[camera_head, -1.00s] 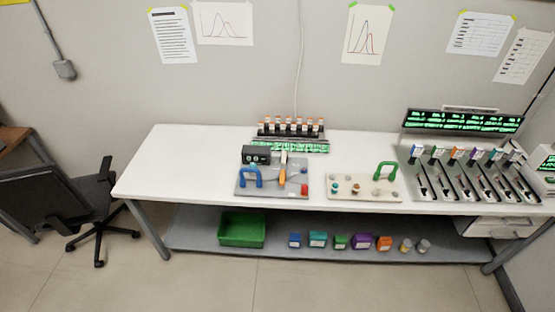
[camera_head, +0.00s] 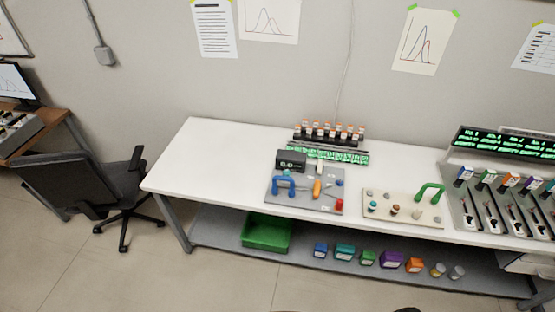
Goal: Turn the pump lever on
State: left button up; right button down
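A grey panel (camera_head: 328,203) lies on the white table. It carries a blue arched handle (camera_head: 284,186), an orange lever-like part (camera_head: 317,189), a red knob (camera_head: 340,205) and a black box with a small lit display (camera_head: 291,160). I cannot tell for sure which part is the pump lever or whether it is on. Neither of my grippers is in view. A dark shape at the bottom edge is too cut off to name.
The white table (camera_head: 196,155) is clear at its left end. A beige panel with a green handle (camera_head: 430,192) sits right of the grey one. A vial rack (camera_head: 328,136) stands behind. A chair (camera_head: 85,185) is at left. A green bin (camera_head: 266,233) and several small containers sit on the lower shelf.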

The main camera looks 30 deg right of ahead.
aim_at(320, 165)
jog(key=i, duration=0.95)
jog(key=z, duration=0.85)
